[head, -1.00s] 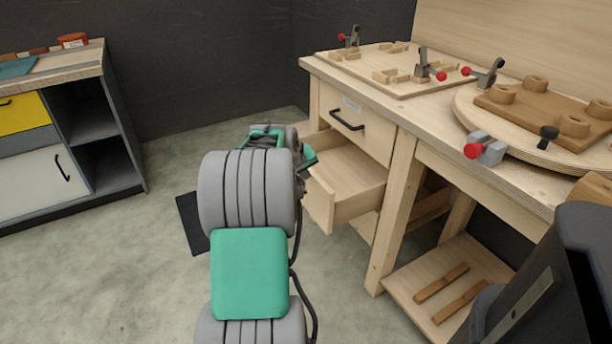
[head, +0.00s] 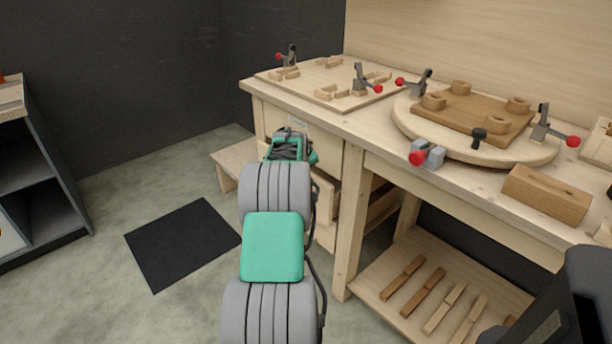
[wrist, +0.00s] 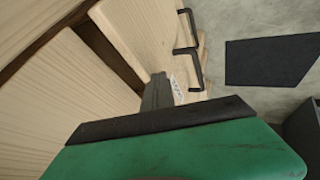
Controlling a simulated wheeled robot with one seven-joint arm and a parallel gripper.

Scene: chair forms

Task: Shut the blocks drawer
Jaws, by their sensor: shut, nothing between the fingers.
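The workbench has a drawer unit at its left end. In the head view, a labelled upper drawer front (head: 325,150) shows behind my arm. Below it a lower drawer (head: 325,228) stands out from the unit, largely hidden by my arm. I cannot read the label, so which one is the blocks drawer is unclear. In the wrist view, my gripper (wrist: 157,84) is shut and empty, with its tips close to a wooden front and a small label (wrist: 175,90). Two black handles (wrist: 196,68) show just beyond. Whether the tips touch wood is unclear.
A black mat (head: 183,243) lies on open floor to the left. A dark cabinet (head: 45,190) stands at the far left. The workbench top (head: 375,120) carries clamps, a round board and a wood block (head: 547,193). A lower shelf (head: 375,285) holds several wooden strips.

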